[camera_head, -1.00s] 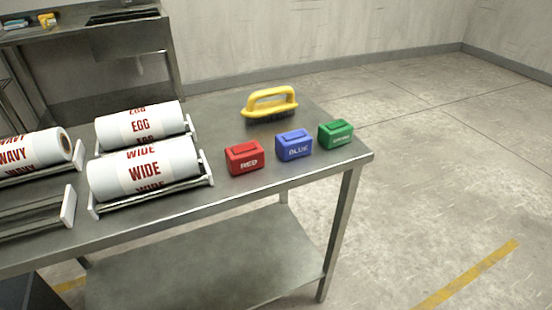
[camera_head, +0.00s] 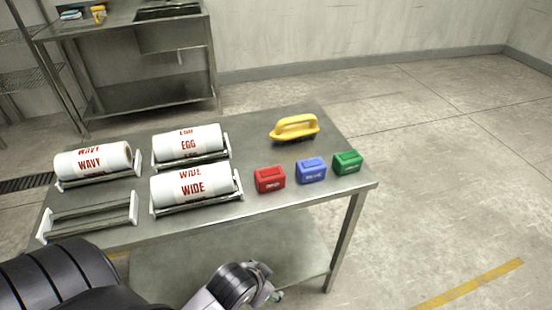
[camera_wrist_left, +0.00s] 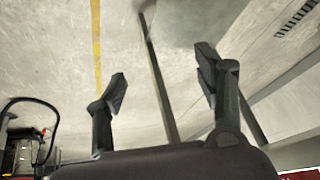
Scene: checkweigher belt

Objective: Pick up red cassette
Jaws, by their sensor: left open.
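The red cassette (camera_head: 270,179) stands on the steel table (camera_head: 290,213), at the left end of a row with a blue cassette (camera_head: 311,171) and a green cassette (camera_head: 347,162). My left arm comes in at the bottom of the head view. Its gripper (camera_head: 277,295) is low, in front of the table and below the tabletop, apart from the cassettes. In the left wrist view the two fingers of the left gripper (camera_wrist_left: 163,82) are spread with nothing between them. The floor and a table leg show beyond them. My right gripper is not in view.
White rolls marked WAVY (camera_head: 93,160), EGG (camera_head: 188,143) and WIDE (camera_head: 192,186) lie in holders left of the cassettes. An empty holder (camera_head: 88,214) is at the front left. A yellow-handled brush (camera_head: 295,127) lies behind the cassettes. The table's front edge is clear before them.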

